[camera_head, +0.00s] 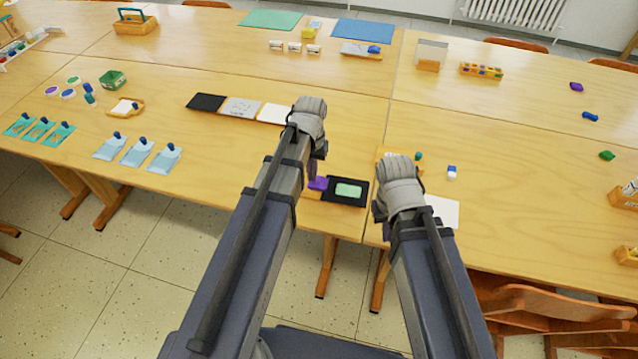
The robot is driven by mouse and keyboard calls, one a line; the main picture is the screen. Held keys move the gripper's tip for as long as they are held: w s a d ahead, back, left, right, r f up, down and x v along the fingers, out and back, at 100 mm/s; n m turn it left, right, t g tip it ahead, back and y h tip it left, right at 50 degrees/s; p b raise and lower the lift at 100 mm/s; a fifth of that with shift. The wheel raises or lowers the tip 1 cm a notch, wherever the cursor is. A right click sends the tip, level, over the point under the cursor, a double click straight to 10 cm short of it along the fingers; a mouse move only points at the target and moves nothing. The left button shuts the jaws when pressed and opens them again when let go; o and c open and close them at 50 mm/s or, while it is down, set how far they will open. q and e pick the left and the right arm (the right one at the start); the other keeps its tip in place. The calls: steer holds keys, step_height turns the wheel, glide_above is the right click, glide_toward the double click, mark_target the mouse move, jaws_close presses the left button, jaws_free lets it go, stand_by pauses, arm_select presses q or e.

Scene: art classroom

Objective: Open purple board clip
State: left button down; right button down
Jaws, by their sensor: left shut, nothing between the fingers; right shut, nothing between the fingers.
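The purple board clip (319,184) is at the left edge of a black board (329,200) with a pale green sheet, near the table's front edge. It is partly hidden by my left arm, so I cannot tell whether it is open. My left gripper (312,120) is shut and empty, above and behind the clip in the picture. My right gripper (398,180) is shut and empty, to the right of the black board. The fingers of both are mostly hidden behind the wrists.
Black, grey and white panels (206,102) lie left of my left gripper. Blue cards (137,153) lie further left. The right table has wide bare areas.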

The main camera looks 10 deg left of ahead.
arm_select(q)
steer(key=shift+f+b, duration=0.4)
steer(key=shift+f, duration=0.05)
stand_by(0.3)
step_height(320, 180, up, 7)
steer(key=p, duration=0.7)
steer(key=shift+s+d, duration=0.15)
steer(key=s+d+m+y, duration=0.1)
steer(key=s+d+m, duration=0.2)
steer(key=s+d, duration=0.7)
steer(key=s+r, duration=0.1)
steer(key=s, duration=0.3)
steer(key=shift+p, duration=0.4)
steer(key=shift+d, duration=0.1)
